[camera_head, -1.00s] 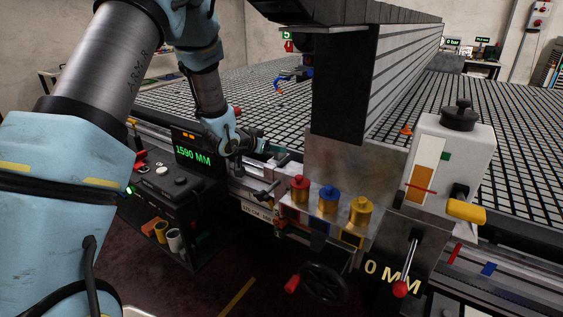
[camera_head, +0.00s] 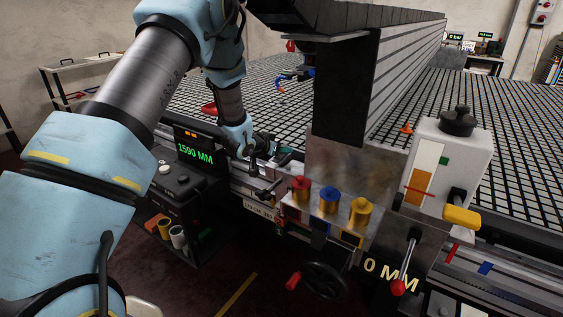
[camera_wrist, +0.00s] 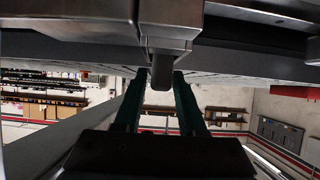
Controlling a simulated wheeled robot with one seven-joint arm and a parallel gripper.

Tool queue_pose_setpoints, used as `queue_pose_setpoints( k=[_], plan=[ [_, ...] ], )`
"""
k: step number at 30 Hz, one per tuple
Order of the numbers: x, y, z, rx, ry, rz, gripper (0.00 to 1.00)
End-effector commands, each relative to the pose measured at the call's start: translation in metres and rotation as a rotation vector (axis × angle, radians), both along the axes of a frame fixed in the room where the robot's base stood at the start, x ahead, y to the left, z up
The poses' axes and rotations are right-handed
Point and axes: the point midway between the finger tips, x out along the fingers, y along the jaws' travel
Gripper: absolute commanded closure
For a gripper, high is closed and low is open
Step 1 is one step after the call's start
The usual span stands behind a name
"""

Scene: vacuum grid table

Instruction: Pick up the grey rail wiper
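My gripper (camera_head: 268,148) is at the near rail edge of the table, left of the grey upright. In the wrist view its two dark green fingers (camera_wrist: 160,84) stand apart. A small grey block (camera_wrist: 160,68) hangs below a larger metal housing (camera_wrist: 168,22) and shows between the fingertips. I see no clear sign that the fingers press on it. This block may be the grey rail wiper, but I cannot be sure. In the head view my gripper and small rail parts crowd that spot, and no wiper can be made out there.
The grey upright (camera_head: 340,160) and the beam above it stand just right of my gripper. Red, blue and yellow knobs (camera_head: 328,200) sit in front. A console reading 1590 MM (camera_head: 195,152) is at left. A black handwheel (camera_head: 325,281) is below. The grid table (camera_head: 480,120) stretches behind.

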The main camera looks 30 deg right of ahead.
Motion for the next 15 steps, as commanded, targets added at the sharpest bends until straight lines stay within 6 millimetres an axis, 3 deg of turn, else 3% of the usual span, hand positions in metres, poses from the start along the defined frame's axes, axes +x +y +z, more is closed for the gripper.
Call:
queue_pose_setpoints(
  k=[1, 10, 15],
  plan=[
    [0.0000, 0.0000, 0.0001, 0.000, 0.000, 0.000, 0.67],
    [0.0000, 0.0001, 0.0003, 0.000, 0.000, 0.000, 1.00],
    [0.0000, 0.0001, 0.0003, 0.000, 0.000, 0.000, 1.00]
  ],
)
